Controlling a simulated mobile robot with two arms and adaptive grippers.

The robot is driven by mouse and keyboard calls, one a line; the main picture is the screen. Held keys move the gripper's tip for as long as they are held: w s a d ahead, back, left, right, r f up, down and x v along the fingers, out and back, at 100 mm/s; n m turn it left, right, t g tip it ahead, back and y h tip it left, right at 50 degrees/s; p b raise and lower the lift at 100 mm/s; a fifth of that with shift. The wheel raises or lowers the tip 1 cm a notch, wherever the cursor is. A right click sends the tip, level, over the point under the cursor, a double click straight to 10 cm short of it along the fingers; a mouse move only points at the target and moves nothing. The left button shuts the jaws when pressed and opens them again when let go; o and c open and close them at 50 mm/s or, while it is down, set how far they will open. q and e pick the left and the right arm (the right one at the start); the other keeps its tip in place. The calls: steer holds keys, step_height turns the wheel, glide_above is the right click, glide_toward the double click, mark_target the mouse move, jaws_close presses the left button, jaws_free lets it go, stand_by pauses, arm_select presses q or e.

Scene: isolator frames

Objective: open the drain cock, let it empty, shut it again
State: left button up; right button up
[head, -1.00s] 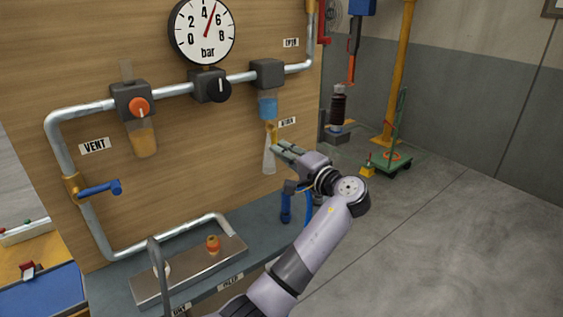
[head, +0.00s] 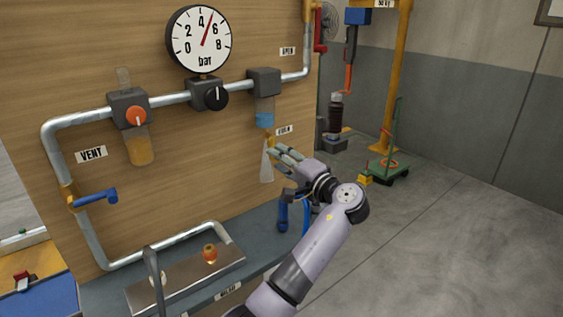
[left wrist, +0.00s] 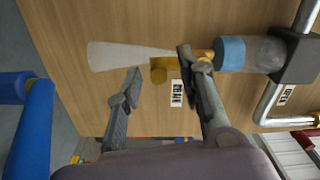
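The brass drain cock (left wrist: 168,68) sits under a clear bowl (left wrist: 262,54) with blue liquid in its lower part. The bowl also shows in the head view (head: 265,118). A whitish cone of spray (head: 267,163) comes out of the cock's lower end and shows in the left wrist view (left wrist: 125,57). My left gripper (head: 284,152) is open at the cock. In the left wrist view its fingers (left wrist: 160,68) stand apart on either side of the cock's yellow handle; contact cannot be told. My right gripper is in neither view.
A pressure gauge (head: 200,40) reads about 5 bar above a black knob (head: 215,95). An orange knob (head: 135,115) and a blue lever (head: 95,198) are further left. Open floor lies to the right.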

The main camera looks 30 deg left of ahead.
arm_select(q)
steer(key=v, duration=1.2)
stand_by(0.3)
